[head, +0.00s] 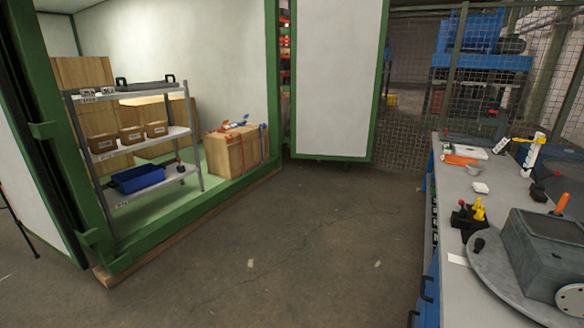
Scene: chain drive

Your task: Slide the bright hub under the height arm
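Neither of my grippers shows in the head view. A bright, round metal piece (572,300) with small holes is cut off by the right edge, low against a grey box-shaped unit (545,255). It may be the bright hub, but I cannot tell for sure. The grey unit stands on a round grey plate (482,270) on the workbench (450,200). I cannot make out a height arm.
The bench holds a black block with yellow pieces (470,215), a white bottle (533,155) and an orange-handled tool (561,203). The floor (290,240) left of the bench is clear. A green-framed container with a shelf rack (135,130) and wooden crate (235,150) stands left.

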